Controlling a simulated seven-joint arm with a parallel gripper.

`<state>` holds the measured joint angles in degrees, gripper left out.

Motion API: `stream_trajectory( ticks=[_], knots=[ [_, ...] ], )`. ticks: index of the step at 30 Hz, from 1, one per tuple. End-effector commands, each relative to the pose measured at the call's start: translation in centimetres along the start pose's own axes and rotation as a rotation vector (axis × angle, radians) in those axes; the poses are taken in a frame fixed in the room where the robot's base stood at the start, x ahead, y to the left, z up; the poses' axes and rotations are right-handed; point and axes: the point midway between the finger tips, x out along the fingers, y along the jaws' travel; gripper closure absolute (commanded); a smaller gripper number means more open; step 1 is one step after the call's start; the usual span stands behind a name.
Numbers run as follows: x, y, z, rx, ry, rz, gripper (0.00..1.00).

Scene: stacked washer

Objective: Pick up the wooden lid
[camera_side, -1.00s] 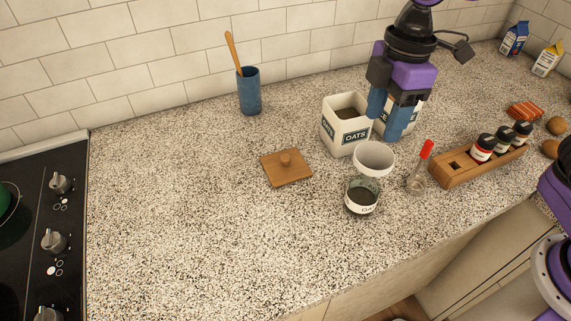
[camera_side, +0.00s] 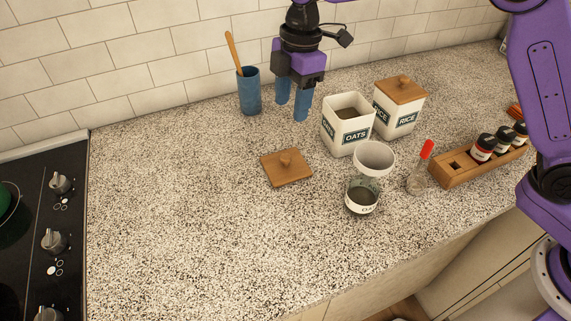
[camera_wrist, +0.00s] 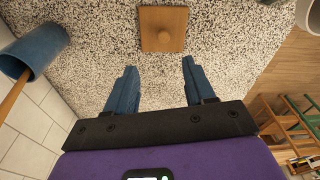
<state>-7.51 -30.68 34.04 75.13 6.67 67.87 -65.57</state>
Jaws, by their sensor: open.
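The open OATS canister (camera_side: 345,139) stands right of the lid, with dark contents inside. The RICE canister (camera_side: 408,121) behind it has its own wooden lid (camera_side: 401,90) on.
A blue utensil cup (camera_side: 250,92) with a wooden spoon stands left of my gripper. A white funnel (camera_side: 373,157) sits on a jar (camera_side: 361,200). A red-topped tool (camera_side: 420,165) and a spice rack (camera_side: 465,166) are at right. Counter left and front is clear.

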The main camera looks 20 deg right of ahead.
Motion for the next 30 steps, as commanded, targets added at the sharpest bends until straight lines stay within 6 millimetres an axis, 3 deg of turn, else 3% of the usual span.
stream_trajectory(
  ticks=[10,20,30],
  knots=[
    [6.3,-0.1,0.0,0.001,-0.002,-0.003,0.46],
    [8.7,-0.3,0.0,0.002,-0.001,-0.002,0.46],
    [12.8,-0.7,-0.2,0.002,0.0,0.0,0.46]
  ],
)
